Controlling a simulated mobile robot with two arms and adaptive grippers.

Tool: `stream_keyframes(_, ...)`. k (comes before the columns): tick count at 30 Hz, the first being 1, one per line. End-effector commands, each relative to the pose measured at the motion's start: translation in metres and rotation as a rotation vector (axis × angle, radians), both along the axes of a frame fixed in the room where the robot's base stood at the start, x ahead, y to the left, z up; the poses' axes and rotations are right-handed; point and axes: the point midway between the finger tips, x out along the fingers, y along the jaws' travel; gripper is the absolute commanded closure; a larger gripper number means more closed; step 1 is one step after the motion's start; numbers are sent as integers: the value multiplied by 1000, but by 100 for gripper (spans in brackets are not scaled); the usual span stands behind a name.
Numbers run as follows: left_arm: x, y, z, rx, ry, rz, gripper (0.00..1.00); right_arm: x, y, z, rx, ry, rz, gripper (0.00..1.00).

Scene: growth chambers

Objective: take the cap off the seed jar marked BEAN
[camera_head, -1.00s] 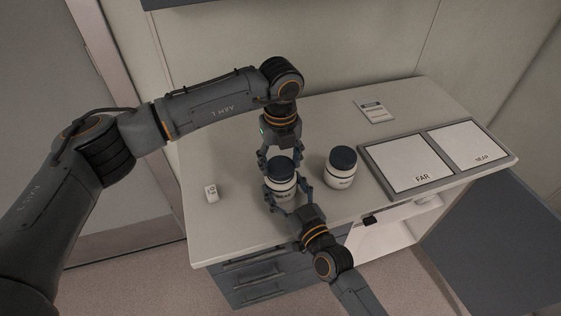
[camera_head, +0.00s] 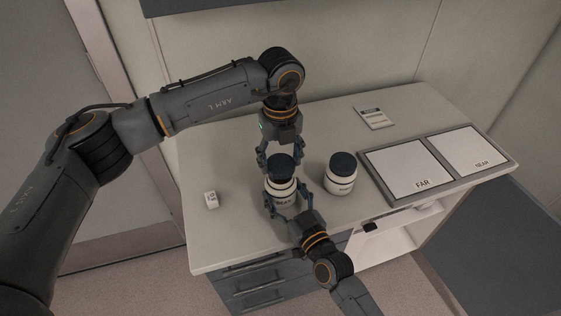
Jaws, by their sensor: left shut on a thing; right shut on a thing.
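The seed jar (camera_head: 281,200) is white, stands upright on the counter and has a label that seems to read BEAN. Its dark blue cap (camera_head: 281,166) is over its mouth, level; I cannot tell whether a gap parts them. My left gripper (camera_head: 280,160) comes down from behind and above and is shut on the cap. My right gripper (camera_head: 285,204) comes from the front and is shut around the jar body, below the cap. The fingers hide parts of the jar's sides.
A second white jar with a dark cap (camera_head: 341,162) stands close on the right. Trays marked FAR (camera_head: 408,173) and NEAR (camera_head: 476,152) lie farther right. A small white block (camera_head: 211,200) is on the left, a card (camera_head: 374,117) at the back. The counter's left part (camera_head: 225,235) is mostly clear.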

Motion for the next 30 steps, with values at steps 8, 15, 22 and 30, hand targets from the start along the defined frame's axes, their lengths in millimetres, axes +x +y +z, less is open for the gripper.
stream_keyframes(8, 0, 0, 26, 0, -1, 0, 76, 0, 0, 0, -1, 0, 0, 100)
stream_keyframes(15, 0, 0, 26, 0, 0, -1, 76, 0, 0, 0, 0, 0, 0, 10)
stream_keyframes(22, 0, 0, 26, 0, 0, -1, 76, 0, 0, 0, 0, 0, 0, 2)
stream_keyframes(30, 0, 0, 26, 0, 0, -1, 76, -6, -3, -1, -1, 0, 0, 2)
